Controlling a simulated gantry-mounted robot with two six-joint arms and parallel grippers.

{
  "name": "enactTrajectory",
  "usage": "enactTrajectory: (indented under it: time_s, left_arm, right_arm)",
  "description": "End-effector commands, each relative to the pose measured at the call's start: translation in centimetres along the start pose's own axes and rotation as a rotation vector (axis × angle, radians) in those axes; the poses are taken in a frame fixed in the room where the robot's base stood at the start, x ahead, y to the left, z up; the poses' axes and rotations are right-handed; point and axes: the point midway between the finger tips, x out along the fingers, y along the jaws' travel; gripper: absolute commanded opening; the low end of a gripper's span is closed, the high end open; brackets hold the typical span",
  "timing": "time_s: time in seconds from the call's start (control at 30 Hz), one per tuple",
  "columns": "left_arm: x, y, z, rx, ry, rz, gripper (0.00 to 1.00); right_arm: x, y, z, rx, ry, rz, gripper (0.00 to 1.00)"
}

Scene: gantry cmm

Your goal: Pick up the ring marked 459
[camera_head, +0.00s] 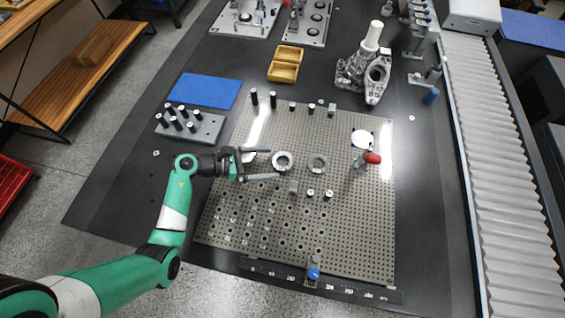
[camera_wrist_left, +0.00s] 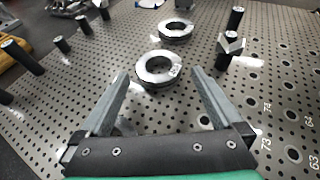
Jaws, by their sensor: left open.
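Two grey metal rings lie flat on the perforated plate (camera_head: 350,225). The nearer ring (camera_head: 275,162) is just off my left gripper's fingertips; in the left wrist view this ring (camera_wrist_left: 172,73) sits between and slightly beyond the tips, with dark marking on its face too small to read surely. The farther ring (camera_head: 318,170) lies to its right in the head view and behind it in the wrist view (camera_wrist_left: 176,38). My left gripper (camera_head: 273,164) is open and empty, one finger on each side of the nearer ring's line. My right gripper is out of view.
A small grey block (camera_head: 293,187) and short black pins stand below the rings. A red-knobbed clamp (camera_head: 372,158) stands to the right. Black pins (camera_head: 273,99) stand along the plate's back. A pin block (camera_head: 205,130) and blue mat (camera_head: 205,90) lie at upper left.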

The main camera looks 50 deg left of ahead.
Motion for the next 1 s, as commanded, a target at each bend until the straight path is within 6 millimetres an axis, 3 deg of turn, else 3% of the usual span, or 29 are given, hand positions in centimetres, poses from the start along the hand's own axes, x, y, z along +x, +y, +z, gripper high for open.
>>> enactTrajectory:
  time_s: [0.2, 0.47, 0.57, 1.0]
  left_arm:
    - [3.8, 0.1, -0.2, 0.003, -0.001, -0.003, 1.0]
    - [4.2, 0.2, 0.1, 0.001, 0.0, 0.0, 1.0]
    - [4.2, 0.2, 0.1, 0.001, 0.0, -0.001, 0.86]
    - [4.2, 0.2, 0.1, 0.001, 0.0, -0.001, 0.06]
  right_arm:
    - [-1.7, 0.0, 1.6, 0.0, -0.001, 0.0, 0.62]
    - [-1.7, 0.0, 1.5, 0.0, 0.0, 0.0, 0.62]
    - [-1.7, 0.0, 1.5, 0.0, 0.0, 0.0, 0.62]
    - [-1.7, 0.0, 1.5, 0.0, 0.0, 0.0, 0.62]
